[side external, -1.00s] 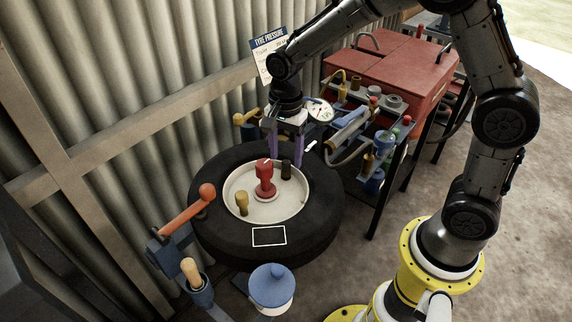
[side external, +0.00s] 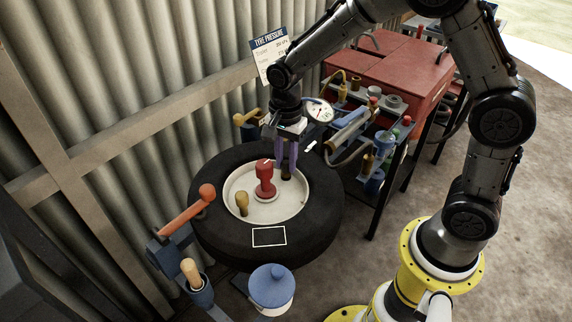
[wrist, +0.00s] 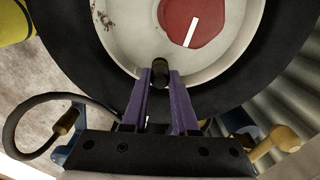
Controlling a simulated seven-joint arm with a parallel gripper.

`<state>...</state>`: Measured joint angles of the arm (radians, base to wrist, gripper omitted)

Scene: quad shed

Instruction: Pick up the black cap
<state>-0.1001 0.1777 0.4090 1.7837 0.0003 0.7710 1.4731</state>
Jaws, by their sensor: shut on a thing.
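The black cap (wrist: 160,68) is a small dark cylinder between the purple fingertips of my gripper (wrist: 160,78) in the wrist view. My gripper (side external: 287,173) is shut on it at the back right of the white dish in the tyre in the side view. There the fingers hide most of the cap, and I cannot tell whether it still touches the dish.
The white dish (side external: 262,212) sits in a black tyre (side external: 318,215). It also holds a red knobbed piece (side external: 265,180) and a brass piece (side external: 242,203). A blue-lidded pot (side external: 271,287) stands in front. A tool rack (side external: 372,150) stands right of the tyre.

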